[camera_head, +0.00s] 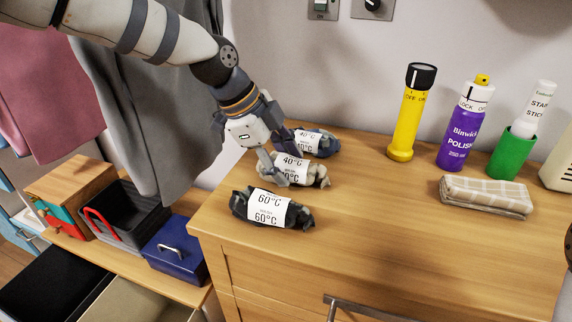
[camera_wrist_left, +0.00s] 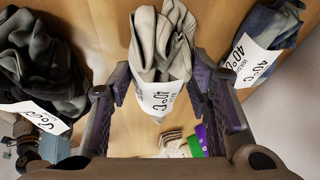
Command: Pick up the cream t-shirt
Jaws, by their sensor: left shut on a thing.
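The cream t-shirt (camera_head: 312,172) is a rolled bundle with a white 40°C paper band, at the left part of the wooden chest top. My left gripper (camera_head: 276,178) comes down on it from above and is shut on it. In the left wrist view the cream t-shirt (camera_wrist_left: 160,50) sits between the two fingers of my left gripper (camera_wrist_left: 163,75), its band facing the camera. I cannot tell whether it is clear of the wood. My right gripper does not show.
A dark bundle marked 60°C (camera_head: 270,210) lies in front, a blue bundle marked 40°C (camera_head: 318,143) behind. A yellow torch (camera_head: 408,120), purple polish can (camera_head: 464,130), green-based stick (camera_head: 513,150) and folded cloth (camera_head: 486,196) stand to the right. The chest top's (camera_head: 400,245) front middle is clear.

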